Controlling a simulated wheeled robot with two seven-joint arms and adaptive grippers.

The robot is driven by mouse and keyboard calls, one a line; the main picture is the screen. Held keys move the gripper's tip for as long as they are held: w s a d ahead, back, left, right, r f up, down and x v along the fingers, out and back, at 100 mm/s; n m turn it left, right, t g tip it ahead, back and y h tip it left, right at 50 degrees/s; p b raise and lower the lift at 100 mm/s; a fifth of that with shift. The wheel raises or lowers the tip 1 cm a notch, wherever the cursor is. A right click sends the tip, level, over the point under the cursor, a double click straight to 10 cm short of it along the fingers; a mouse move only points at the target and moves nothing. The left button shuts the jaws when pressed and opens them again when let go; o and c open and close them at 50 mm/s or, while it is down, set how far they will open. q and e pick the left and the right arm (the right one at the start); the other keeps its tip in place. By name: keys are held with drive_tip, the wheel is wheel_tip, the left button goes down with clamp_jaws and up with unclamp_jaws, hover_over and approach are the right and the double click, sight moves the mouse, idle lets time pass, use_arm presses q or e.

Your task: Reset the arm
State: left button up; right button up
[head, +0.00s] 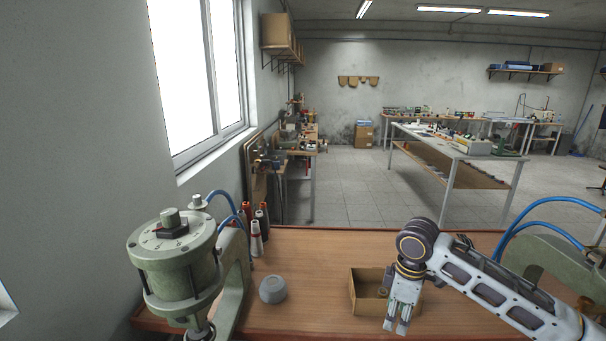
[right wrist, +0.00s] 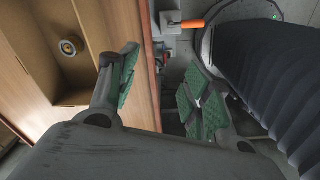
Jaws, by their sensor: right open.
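My right arm comes in from the right in the head view. Its gripper (head: 396,327) points down at the right front part of a small open box (head: 367,308), overlapping it in the picture. In the right wrist view, the gripper (right wrist: 158,88) has its two green-padded fingers spread apart with nothing between them. The box (right wrist: 22,68) lies to the left of the fingers there, with a small round ring-like part (right wrist: 69,47) inside. My left gripper is not in view.
A green pneumatic press (head: 180,262) stands at the left of the wooden table (head: 315,260). A second green press (head: 545,258) is partly behind my right arm. A grey round object (head: 272,289) and several spools (head: 257,240) are near the left press. The table between them is clear.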

drive_tip(key=shift+s+a+f+m+t+y, duration=1.45)
drive_tip(key=shift+s+a+f+m, duration=1.35)
drive_tip(key=shift+s+a+f, duration=2.95)
drive_tip(key=s+d+f+m+h, duration=0.3)
drive_tip(key=s+d+f+m, duration=0.25)
drive_tip(key=s+d, duration=0.4)
wheel_tip(320, 180, down, 32)
drive_tip(key=d, duration=0.1)
drive_tip(key=s+d+f+g, duration=0.1)
drive_tip(key=s+d+f, duration=0.1)
drive_tip(key=s+f, duration=0.8)
drive_tip(key=s+d+f+g, duration=0.1)
drive_tip(key=s+d+f, duration=0.1)
drive_tip(key=s+f, duration=0.8)
drive_tip(key=shift+s+d, duration=0.2)
drive_tip(key=shift+s, duration=1.55)
drive_tip(key=shift+f, duration=0.1)
